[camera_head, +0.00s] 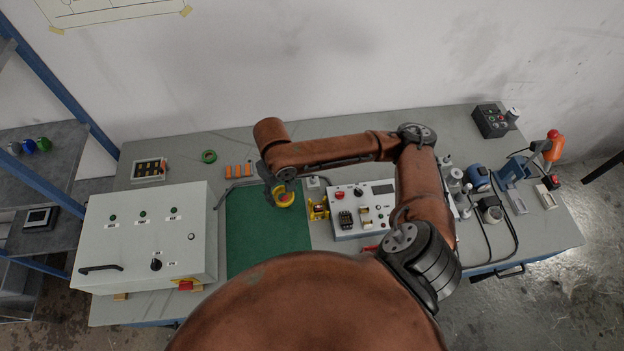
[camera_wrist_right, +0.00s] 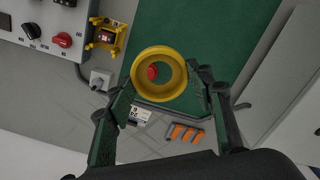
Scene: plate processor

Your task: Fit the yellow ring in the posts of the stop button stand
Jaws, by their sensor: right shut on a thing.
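My right gripper (camera_head: 284,187) is shut on the yellow ring (camera_head: 285,199), above the far edge of the green mat. In the right wrist view the ring (camera_wrist_right: 136,89) sits between the two fingertips (camera_wrist_right: 160,92) with its opening facing the camera. A red button top (camera_wrist_right: 152,72) shows through the opening. A small black-and-white labelled part (camera_wrist_right: 141,114) shows just below the ring. My left gripper is not in view.
The green mat (camera_head: 262,244) is bare. A yellow bracket (camera_head: 318,209) and a control box (camera_head: 377,224) stand right of the ring. A large white cabinet (camera_head: 143,235) stands at the left.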

